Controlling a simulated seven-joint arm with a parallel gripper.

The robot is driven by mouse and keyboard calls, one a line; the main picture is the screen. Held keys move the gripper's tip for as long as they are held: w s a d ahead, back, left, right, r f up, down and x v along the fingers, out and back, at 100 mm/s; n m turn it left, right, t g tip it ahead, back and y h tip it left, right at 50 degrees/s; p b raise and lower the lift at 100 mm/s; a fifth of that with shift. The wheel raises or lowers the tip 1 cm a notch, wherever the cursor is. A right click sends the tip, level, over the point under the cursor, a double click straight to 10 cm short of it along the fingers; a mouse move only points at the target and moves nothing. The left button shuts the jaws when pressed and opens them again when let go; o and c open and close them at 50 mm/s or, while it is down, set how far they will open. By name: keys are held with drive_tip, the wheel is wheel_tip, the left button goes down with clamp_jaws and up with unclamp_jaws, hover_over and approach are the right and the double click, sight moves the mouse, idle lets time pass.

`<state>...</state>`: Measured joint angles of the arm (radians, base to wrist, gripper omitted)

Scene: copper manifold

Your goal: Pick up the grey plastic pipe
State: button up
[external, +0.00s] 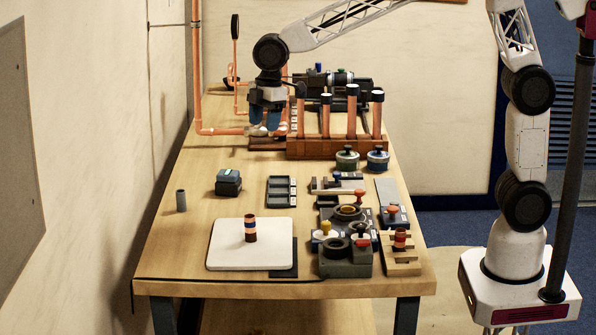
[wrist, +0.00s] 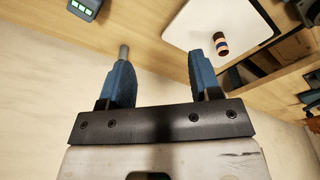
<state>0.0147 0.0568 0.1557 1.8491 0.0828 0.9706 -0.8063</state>
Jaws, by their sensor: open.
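The grey plastic pipe (external: 181,200) is a short grey cylinder standing upright on the left side of the wooden table. In the wrist view the pipe (wrist: 123,52) shows just beyond the left fingertip, its lower part hidden by that finger. My gripper (external: 265,128) has blue fingers pointing down at the back of the table, beside the copper pipe rack and well away from the grey pipe. In the wrist view my gripper (wrist: 159,58) is open, with nothing between its fingers.
A white board (external: 222,258) carries a banded copper piece (external: 250,229). A dark box (external: 228,183) stands right of the grey pipe. Trays and fittings crowd the table's right side. The copper rack (external: 330,147) stands at the back. The tabletop around the grey pipe is clear.

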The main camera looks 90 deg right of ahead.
drive_tip(key=w+f+n, duration=0.1)
drive_tip(key=w+f, duration=0.2)
drive_tip(key=w, duration=0.3)
drive_tip(key=w+f+n, duration=0.2)
drive_tip(key=w+f, duration=0.2)
drive_tip(key=w, duration=0.3)
drive_tip(key=n, duration=0.2)
hover_over(181, 194)
drive_tip(key=d, duration=0.2)
drive_tip(key=shift+g, duration=0.3)
wheel_tip(181, 194, down, 7)
drive_tip(key=shift+f, duration=0.15)
drive_tip(key=shift+a+f, duration=0.1)
drive_tip(key=shift+f, duration=1.2)
drive_tip(key=shift+w+a+f, duration=0.1)
drive_tip(key=shift+a+f, duration=0.1)
drive_tip(key=shift+f, duration=1.1)
drive_tip(key=shift+w+a+f, duration=0.1)
drive_tip(key=shift+a+f, duration=0.05)
drive_tip(key=shift+f, duration=1.1)
